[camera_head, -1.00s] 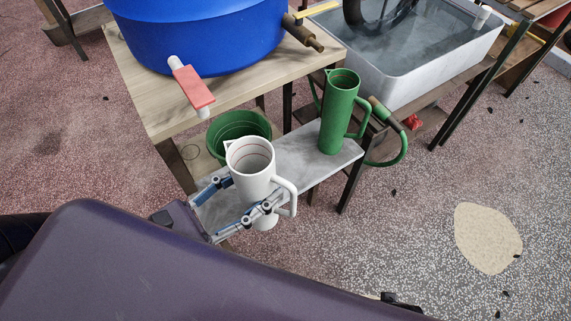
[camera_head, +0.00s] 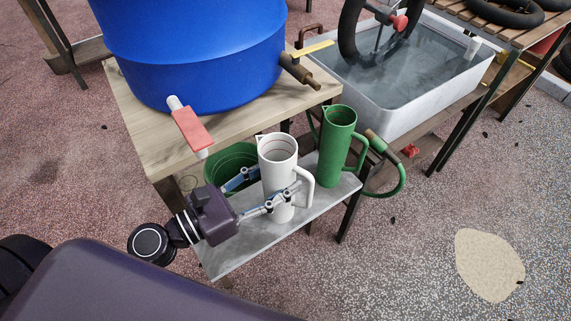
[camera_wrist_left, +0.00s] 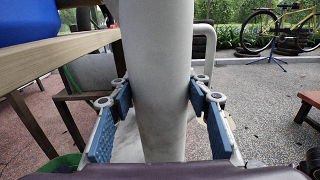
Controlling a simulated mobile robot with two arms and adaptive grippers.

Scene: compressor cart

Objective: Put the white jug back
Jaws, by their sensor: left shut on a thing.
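The white jug (camera_head: 277,165) is upright, with its handle to the right, over the grey shelf (camera_head: 238,250) in the head view. My left gripper (camera_head: 261,191) is shut around its body, with blue pads on both sides. In the left wrist view the jug (camera_wrist_left: 157,80) fills the middle between the pads of my left gripper (camera_wrist_left: 160,110). I cannot tell whether the jug's base touches the shelf. A green jug (camera_head: 336,150) stands on the shelf just right of the white jug. My right gripper is not in view.
A green bucket (camera_head: 228,163) is behind the white jug. A water tub (camera_head: 400,112) is at the right. The shelf's front-left part is bare.

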